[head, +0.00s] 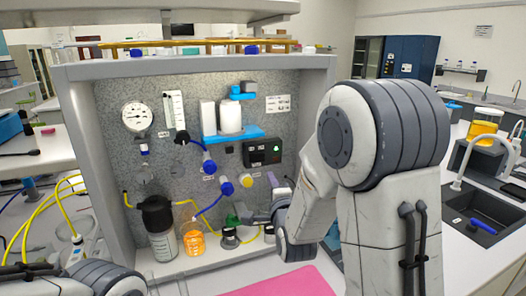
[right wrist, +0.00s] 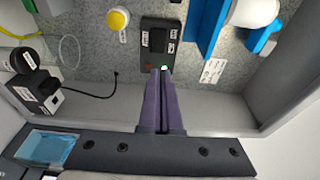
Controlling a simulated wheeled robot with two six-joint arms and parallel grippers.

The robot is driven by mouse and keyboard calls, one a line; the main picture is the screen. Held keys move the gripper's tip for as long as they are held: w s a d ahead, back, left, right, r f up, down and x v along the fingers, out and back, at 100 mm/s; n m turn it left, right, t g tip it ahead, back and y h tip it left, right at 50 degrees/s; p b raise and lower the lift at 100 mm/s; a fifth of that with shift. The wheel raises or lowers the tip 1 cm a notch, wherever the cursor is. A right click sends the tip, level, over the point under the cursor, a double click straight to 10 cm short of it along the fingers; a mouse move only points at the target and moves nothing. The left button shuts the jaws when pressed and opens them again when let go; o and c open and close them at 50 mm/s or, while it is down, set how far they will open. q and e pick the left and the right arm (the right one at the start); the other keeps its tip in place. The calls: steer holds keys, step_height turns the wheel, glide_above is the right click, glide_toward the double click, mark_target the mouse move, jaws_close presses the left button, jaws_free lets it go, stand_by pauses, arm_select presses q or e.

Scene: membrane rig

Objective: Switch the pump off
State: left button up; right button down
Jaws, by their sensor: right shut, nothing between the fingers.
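The black control box (head: 262,152) is mounted on the speckled panel of the rig, with a lit green spot on its front. It also shows in the right wrist view (right wrist: 148,32), with a dark switch (right wrist: 157,41) and a green light (right wrist: 164,68) beside my fingertips. My right gripper (head: 272,180) is shut and empty just below the box in the head view; its purple fingers (right wrist: 161,72) point at the box. I cannot tell whether the tips touch it. The pump body is not clearly identifiable. Only part of my left arm shows at the lower left.
A yellow round knob (right wrist: 118,19) sits beside the box. A blue bracket with white containers (head: 230,118) is above it. A black-capped bottle (head: 160,225) and an orange-filled bottle (head: 193,238) stand on the rig's floor. A pink mat (head: 285,283) lies in front.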

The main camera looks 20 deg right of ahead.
mark_target(261, 157)
steer(key=w+p, duration=0.2)
steer(key=w, duration=0.2)
steer(key=w+d+p, duration=0.1)
steer(key=w+p, duration=0.2)
steer(key=w, duration=0.1)
steer(key=w+p, duration=0.2)
steer(key=w, duration=0.1)
steer(key=shift+w+d+p, duration=0.4)
arm_select(q)
step_height(261, 157, up, 9)
arm_select(e)
steer(key=shift+f, duration=0.1)
arm_select(q)
steer(key=shift+f, duration=0.1)
